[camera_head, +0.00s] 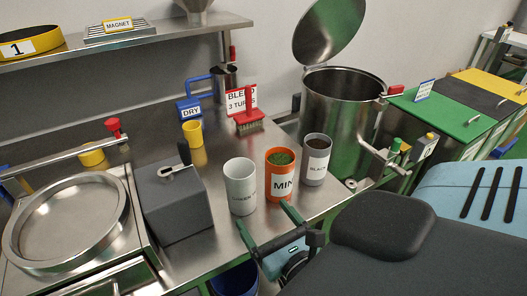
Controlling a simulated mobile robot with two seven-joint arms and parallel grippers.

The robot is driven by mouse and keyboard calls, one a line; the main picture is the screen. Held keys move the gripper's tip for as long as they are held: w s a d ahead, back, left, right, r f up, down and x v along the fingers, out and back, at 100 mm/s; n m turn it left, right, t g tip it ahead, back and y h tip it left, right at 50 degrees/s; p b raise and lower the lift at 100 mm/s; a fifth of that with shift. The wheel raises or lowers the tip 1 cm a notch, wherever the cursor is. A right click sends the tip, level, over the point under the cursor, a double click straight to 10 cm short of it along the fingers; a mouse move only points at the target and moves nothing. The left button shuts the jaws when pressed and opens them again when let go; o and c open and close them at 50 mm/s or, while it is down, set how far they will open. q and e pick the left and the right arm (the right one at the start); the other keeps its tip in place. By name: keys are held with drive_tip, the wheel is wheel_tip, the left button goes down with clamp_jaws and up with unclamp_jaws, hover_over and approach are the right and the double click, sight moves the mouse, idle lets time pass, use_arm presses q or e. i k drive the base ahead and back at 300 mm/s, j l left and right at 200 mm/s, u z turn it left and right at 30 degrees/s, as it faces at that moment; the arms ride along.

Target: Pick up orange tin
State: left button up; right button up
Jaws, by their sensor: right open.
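The orange tin (272,184) stands upright on the metal counter, filled with green leaves, with a white label reading "MIN". It is between a white tin (240,180) labelled "GREEN" on its left and a grey tin (316,167) labelled "BLACK" on its right. My right gripper (263,215) is open at the counter's front edge, just on the near side of the orange tin. My left gripper is out of view.
A grey box (175,205) and a round metal pan (70,222) are on the left. A large open metal drum (340,110) stands behind right. A blue bin (236,279) is below the counter edge.

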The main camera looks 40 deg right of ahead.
sight(279, 161)
drive_tip(key=z, duration=1.35)
